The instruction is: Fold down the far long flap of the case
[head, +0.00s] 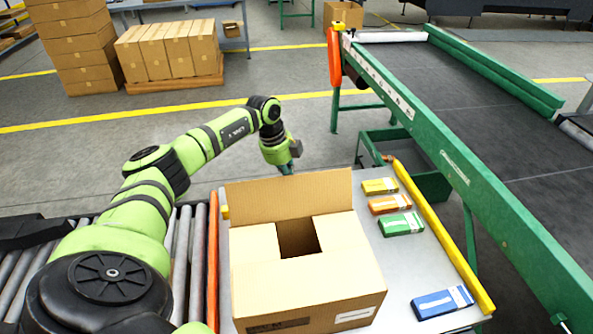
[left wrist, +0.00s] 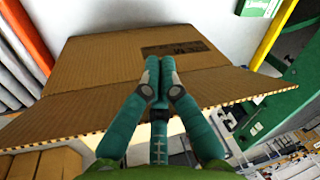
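The brown case (head: 310,285) stands on a light table in the head view. Its far long flap (head: 290,195) stands up, leaning slightly outward. The two short side flaps (head: 255,241) lie folded inward, with a dark gap (head: 298,238) between them. In the left wrist view, the fingers (left wrist: 160,67) are together and empty, over the case's cardboard (left wrist: 105,65). Contact is unclear. My right gripper is out of view.
Yellow (head: 380,186), orange (head: 390,204), green (head: 401,224) and blue (head: 442,302) cartons lie right of the case. A yellow rail (head: 445,240) edges the table. A green-framed conveyor (head: 450,160) runs at right. Rollers (head: 190,260) lie at left.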

